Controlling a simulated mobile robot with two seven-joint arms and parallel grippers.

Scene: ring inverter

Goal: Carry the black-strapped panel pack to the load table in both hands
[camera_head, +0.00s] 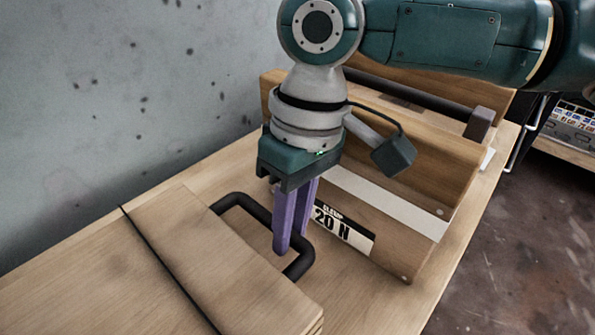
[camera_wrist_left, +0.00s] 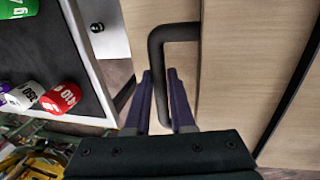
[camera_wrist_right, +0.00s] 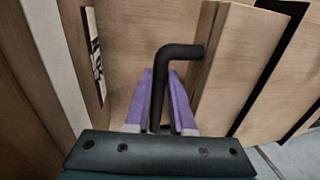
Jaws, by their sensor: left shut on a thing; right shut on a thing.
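The panel pack (camera_head: 215,275) is a stack of light wood panels with a thin black strap (camera_head: 152,245) across it. It lies flat on a wooden bench top, cut off by the bottom of the head view. My right gripper (camera_head: 289,243), with purple fingers, is shut on the dark bent handle (camera_head: 300,262) at the pack's right end. The right wrist view shows that handle (camera_wrist_right: 178,53) between the fingers. My left gripper (camera_wrist_left: 160,76) is shut on another dark handle (camera_wrist_left: 176,33), seen only in the left wrist view. The load table cannot be made out for certain.
A wooden fixture (camera_head: 425,190) with a "20 N" label (camera_head: 343,232) stands close beside my right gripper. A grey speckled wall (camera_head: 110,100) runs behind the bench (camera_head: 75,250). In the left wrist view, labelled coloured cylinders (camera_wrist_left: 60,98) sit by a dark surface.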

